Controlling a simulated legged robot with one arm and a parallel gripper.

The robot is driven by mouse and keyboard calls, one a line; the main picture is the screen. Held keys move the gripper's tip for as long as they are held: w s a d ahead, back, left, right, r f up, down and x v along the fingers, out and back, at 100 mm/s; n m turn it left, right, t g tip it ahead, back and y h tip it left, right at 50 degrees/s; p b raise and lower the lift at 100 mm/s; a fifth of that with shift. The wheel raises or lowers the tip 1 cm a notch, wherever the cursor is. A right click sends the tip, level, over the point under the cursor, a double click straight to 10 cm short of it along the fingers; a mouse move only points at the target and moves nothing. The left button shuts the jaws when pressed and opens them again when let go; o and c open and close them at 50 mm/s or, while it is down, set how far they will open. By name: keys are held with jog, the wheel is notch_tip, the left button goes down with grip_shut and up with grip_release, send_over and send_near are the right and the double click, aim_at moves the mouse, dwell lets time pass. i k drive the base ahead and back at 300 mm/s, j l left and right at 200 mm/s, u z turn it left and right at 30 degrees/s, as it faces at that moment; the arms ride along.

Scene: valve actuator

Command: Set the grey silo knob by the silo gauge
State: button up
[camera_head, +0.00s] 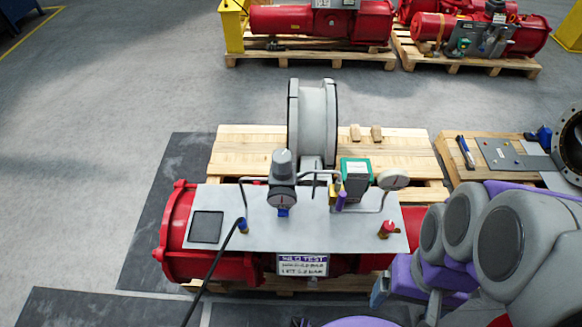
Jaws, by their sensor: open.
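The grey knob (282,163) stands upright on top of a dark regulator on the light metal panel, left of the panel's middle. A small round dial (282,199) faces me just below it. A larger white round gauge (394,179) is on a bent pipe at the panel's right. No label shows which one is the silo gauge, and the readings are too small to tell. My gripper (406,298) is at the lower right, below the panel's right end. It is open, with nothing seen in it, and is well apart from the knob.
The panel (262,238) sits on a red actuator (173,235) on a wooden pallet (240,150). A black hose (207,280) rises to its left part. A green-topped box (356,178) and thin pipes stand right of the knob. A grey flanged wheel (313,118) stands behind.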

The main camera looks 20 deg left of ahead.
aim_at(281, 159)
jog(key=u, duration=1.15)
jog(key=k+j+z, duration=0.2)
jog(key=k+j, duration=0.05)
jog(key=k, duration=0.1)
